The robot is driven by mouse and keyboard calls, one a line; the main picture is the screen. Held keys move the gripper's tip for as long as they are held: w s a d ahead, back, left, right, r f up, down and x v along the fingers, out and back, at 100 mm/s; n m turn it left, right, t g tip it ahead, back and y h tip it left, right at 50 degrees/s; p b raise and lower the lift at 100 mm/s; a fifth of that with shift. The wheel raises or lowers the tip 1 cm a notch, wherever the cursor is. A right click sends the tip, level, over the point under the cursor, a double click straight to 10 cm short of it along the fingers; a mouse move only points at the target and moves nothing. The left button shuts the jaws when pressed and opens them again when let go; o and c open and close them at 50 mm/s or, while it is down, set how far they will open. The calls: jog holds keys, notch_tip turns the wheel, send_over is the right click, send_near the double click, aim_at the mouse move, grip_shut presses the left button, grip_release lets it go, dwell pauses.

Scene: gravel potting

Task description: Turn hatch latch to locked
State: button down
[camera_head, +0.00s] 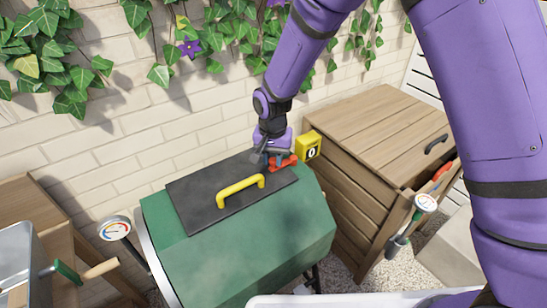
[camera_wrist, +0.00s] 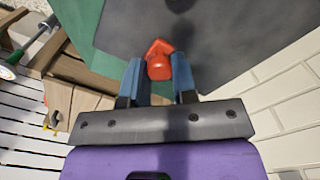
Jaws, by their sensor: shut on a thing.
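The hatch latch (camera_head: 284,162) is a small red handle at the right end of the black hatch (camera_head: 195,197) on the green drum (camera_head: 255,252). In the wrist view the red latch (camera_wrist: 158,62) sits between the two blue fingers near the edge of the black hatch. My gripper (camera_head: 268,161) is shut on the latch, its fingers pointing down. In the wrist view my gripper (camera_wrist: 158,85) shows its fingers on either side of the latch. No lock marking on the latch can be read.
A yellow handle (camera_head: 240,190) stands up from the hatch, left of my gripper. A yellow block marked 0 (camera_head: 308,147) is just right of the latch. A wooden cabinet (camera_head: 375,135) stands right of the drum; the brick wall (camera_head: 130,110) is close behind.

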jog(key=c, duration=0.9)
grip_release()
jog(key=shift+r, duration=5.4)
